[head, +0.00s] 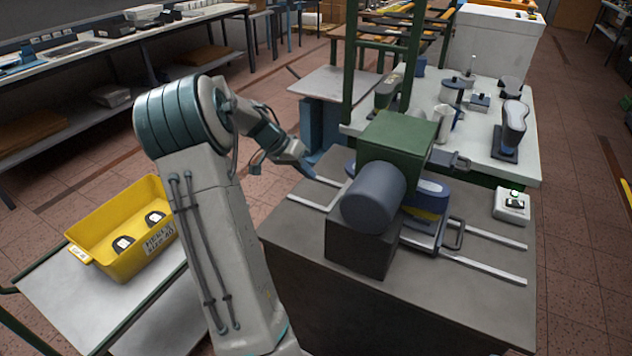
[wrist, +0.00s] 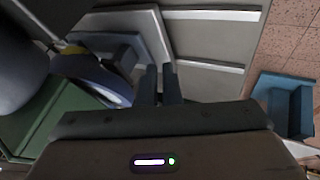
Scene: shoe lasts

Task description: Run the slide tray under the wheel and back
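The slide tray (head: 428,237) sits on the two rails at the machine, with a dark loop handle (head: 458,236) at its right end. A blue shoe-shaped piece with a yellow edge (head: 432,190) lies on it, partly hidden by the wheel. The grey wheel (head: 372,196) sticks out in front of a green housing (head: 398,137). My gripper (head: 308,171) is low behind the left part of the machine. In the wrist view its two fingers (wrist: 161,84) stand close together with a narrow gap, by the edge of the tray (wrist: 116,45). Whether they hold anything is unclear.
The rails (head: 485,268) run bare to the right of the tray. A small box with a green light (head: 511,206) stands at the bench's right. A blue bin (wrist: 288,105) is beside the bench. A yellow bin (head: 122,228) with dark pieces stands on a cart at left.

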